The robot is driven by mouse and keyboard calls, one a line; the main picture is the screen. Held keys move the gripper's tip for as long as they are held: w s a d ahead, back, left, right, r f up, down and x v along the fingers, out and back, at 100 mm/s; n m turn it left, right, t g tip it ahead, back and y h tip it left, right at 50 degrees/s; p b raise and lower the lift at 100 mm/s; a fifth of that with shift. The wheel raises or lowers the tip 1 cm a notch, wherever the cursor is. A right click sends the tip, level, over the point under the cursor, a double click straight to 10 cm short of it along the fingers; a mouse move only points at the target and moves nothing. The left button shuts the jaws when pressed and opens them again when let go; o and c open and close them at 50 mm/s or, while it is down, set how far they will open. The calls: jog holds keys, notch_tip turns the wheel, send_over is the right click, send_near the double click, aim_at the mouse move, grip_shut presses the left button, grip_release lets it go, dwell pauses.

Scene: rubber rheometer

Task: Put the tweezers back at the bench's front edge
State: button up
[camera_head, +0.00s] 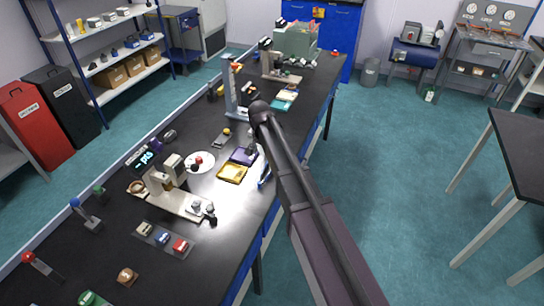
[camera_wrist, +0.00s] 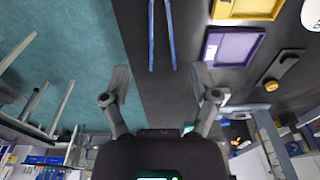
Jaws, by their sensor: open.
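The tweezers show in the wrist view as two slim blue prongs (camera_wrist: 152,38), running down from the top edge of the picture. They are over or on the dark bench top (camera_wrist: 180,100), close to its front edge. In the head view a blue and white piece at the bench's front edge, beside the yellow tray, looks like the tweezers (camera_head: 265,176). My gripper (camera_wrist: 160,80) is open and empty, its fingers wide apart. The prong ends lie between and just beyond the fingertips, touching neither. In the head view my gripper is largely hidden behind my arm.
A yellow tray (camera_head: 232,173) and a purple tray (camera_wrist: 235,47) lie close by on the bench. A white dish (camera_head: 200,162) and an instrument (camera_head: 165,180) stand further left. A blue-grey stand (camera_head: 232,90) rises behind. Open floor (camera_head: 400,150) lies right of the bench.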

jog(key=s+d+n+g, duration=0.1)
jog(key=s+d+n, duration=0.3)
jog(key=s+d, duration=1.8)
jog(key=shift+s+d, duration=0.4)
jog(key=shift+d, duration=0.7)
jog(key=shift+a, duration=0.15)
